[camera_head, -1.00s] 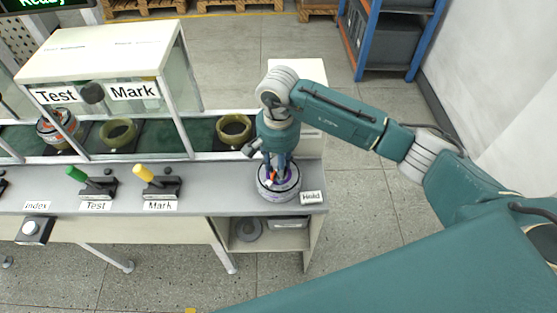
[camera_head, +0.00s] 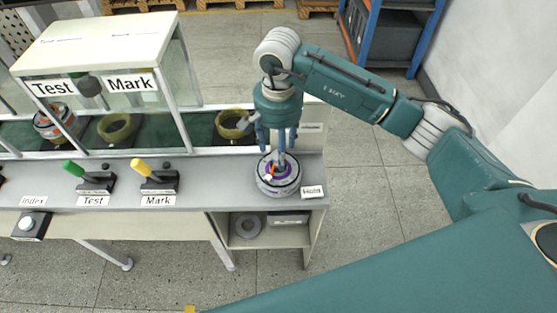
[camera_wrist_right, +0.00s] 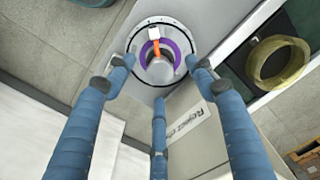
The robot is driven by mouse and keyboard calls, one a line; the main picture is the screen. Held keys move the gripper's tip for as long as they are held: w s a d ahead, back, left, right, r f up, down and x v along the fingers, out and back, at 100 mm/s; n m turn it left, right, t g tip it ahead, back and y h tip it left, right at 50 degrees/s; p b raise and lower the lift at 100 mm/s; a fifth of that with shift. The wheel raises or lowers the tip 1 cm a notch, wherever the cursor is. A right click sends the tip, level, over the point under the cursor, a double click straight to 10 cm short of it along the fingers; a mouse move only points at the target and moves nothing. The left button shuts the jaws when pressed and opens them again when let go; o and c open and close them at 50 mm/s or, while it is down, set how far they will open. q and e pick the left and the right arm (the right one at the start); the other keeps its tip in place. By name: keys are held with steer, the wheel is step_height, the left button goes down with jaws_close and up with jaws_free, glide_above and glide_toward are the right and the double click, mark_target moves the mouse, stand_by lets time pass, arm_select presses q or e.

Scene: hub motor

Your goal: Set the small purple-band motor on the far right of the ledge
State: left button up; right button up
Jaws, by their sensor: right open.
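The purple-band motor (camera_head: 278,176) stands upright on the far right end of the grey ledge (camera_head: 235,185), just left of the Hold label (camera_head: 312,191). In the right wrist view the motor (camera_wrist_right: 176,68) shows its purple ring, an orange piece and a white tag on top. My right gripper (camera_head: 279,148) is above the motor with its blue fingers spread. In the right wrist view the open fingers (camera_wrist_right: 160,75) reach around and over the motor without visibly gripping it. My left gripper is not in view.
A glass booth (camera_head: 95,50) stands at the left, with another motor (camera_head: 52,125) and olive rings (camera_head: 118,128) in the trough. Green (camera_head: 75,168) and yellow (camera_head: 143,167) levers stand on the ledge. A shelf below holds a grey ring (camera_head: 249,225).

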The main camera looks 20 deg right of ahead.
step_height(320, 180, up, 7)
steer(key=shift+f+b, duration=0.2)
steer(key=shift+b, duration=0.55)
stand_by(0.8)
